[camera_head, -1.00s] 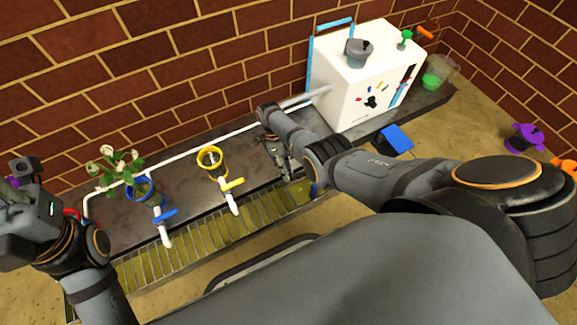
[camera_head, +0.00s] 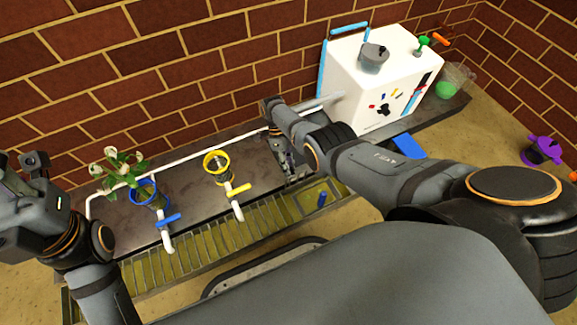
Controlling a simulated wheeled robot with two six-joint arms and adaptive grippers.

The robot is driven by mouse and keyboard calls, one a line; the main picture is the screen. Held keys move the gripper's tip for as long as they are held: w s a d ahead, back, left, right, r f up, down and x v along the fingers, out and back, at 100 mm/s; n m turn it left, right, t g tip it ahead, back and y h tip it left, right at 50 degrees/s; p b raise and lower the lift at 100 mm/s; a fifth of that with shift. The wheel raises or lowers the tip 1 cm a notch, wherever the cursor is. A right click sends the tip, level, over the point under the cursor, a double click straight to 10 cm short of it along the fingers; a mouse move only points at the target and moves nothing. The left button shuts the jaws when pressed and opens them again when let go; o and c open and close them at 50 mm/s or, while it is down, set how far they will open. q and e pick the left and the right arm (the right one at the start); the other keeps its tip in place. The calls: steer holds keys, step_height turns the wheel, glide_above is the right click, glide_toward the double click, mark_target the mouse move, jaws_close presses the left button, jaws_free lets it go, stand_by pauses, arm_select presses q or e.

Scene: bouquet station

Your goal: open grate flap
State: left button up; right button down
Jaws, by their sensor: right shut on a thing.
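The grate (camera_head: 215,237) is a long slatted yellow-green strip along the front of the dark counter. At its right end is the grate flap (camera_head: 308,197), a yellowish section partly hidden by my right gripper. A blue peg (camera_head: 322,200) stands at that end, apart from the fingers. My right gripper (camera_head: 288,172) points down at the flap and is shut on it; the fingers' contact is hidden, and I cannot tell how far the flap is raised. My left gripper (camera_head: 18,163) is at the left edge, partly cut off, away from the grate.
A blue-ringed holder (camera_head: 143,193) with white flowers (camera_head: 118,170) and a yellow-ringed holder (camera_head: 217,168) stand on the counter (camera_head: 190,205), with valved white pipes in front. A white box (camera_head: 385,80) with a grey pot stands at right. A purple pot (camera_head: 541,150) is far right.

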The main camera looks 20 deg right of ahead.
steer(key=shift+d+f, duration=0.2)
steer(key=shift+d, duration=0.25)
steer(key=c, duration=1.1)
jaws_free()
steer(key=shift+s, duration=0.1)
steer(key=shift+r, duration=0.1)
steer(key=v, duration=0.7)
steer(key=shift+w+r, duration=0.15)
steer(key=shift+w, duration=0.05)
